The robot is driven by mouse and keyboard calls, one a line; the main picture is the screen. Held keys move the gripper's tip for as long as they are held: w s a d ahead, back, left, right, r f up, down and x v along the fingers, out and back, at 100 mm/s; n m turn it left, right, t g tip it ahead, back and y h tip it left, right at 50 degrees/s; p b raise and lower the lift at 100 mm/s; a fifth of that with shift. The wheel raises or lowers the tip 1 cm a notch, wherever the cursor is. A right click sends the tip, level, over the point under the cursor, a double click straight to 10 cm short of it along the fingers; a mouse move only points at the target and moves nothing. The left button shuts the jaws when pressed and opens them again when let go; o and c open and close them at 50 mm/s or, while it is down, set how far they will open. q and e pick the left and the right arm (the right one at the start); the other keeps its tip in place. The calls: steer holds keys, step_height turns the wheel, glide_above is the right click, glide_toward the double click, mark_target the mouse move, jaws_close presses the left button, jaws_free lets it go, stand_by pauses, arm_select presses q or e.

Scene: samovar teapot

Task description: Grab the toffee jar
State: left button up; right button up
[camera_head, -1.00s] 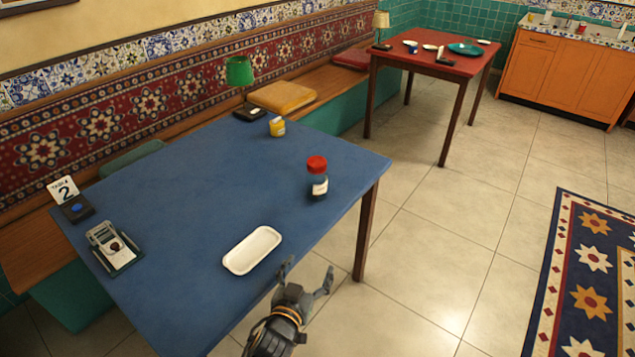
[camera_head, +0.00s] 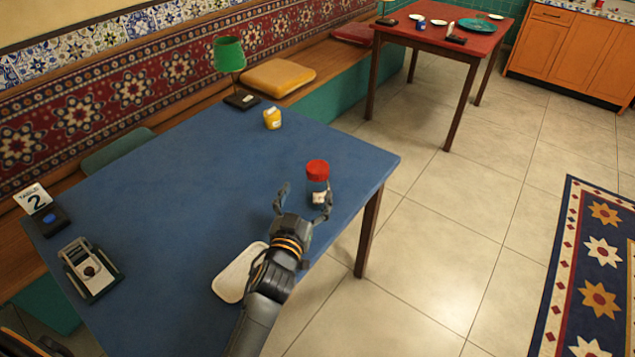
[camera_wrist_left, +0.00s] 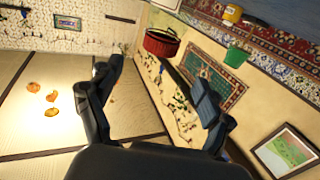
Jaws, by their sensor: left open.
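A jar with a red lid (camera_head: 317,170), dark body and pale label stands upright near the right edge of the blue table (camera_head: 170,180). The label is too small to read. My left gripper (camera_head: 304,204) is open and empty, just on the near side of this jar, its fingers pointing toward it. One fingertip overlaps the jar's lower part in the head view; I cannot tell if it touches. My right gripper is not in view.
A white tray (camera_head: 228,287) lies partly under my left arm. A small yellow jar (camera_head: 272,119) and a green lamp (camera_head: 229,55) stand at the back. A dark device (camera_head: 91,270) and a number 2 sign (camera_head: 34,199) are at the left. The table's middle is clear.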

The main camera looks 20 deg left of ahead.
mark_target(318, 167)
arm_select(q)
steer(key=w, duration=0.4)
steer(key=shift+w+r, duration=0.1)
steer(key=shift+w+a, duration=0.1)
steer(key=shift+w, duration=0.2)
steer(key=w, duration=0.5)
steer(key=shift+w, duration=0.2)
steer(key=shift+a, duration=0.1)
steer(key=shift+s, duration=0.1)
steer(key=shift+c, duration=0.9)
steer(key=c, duration=1.4)
jaws_close()
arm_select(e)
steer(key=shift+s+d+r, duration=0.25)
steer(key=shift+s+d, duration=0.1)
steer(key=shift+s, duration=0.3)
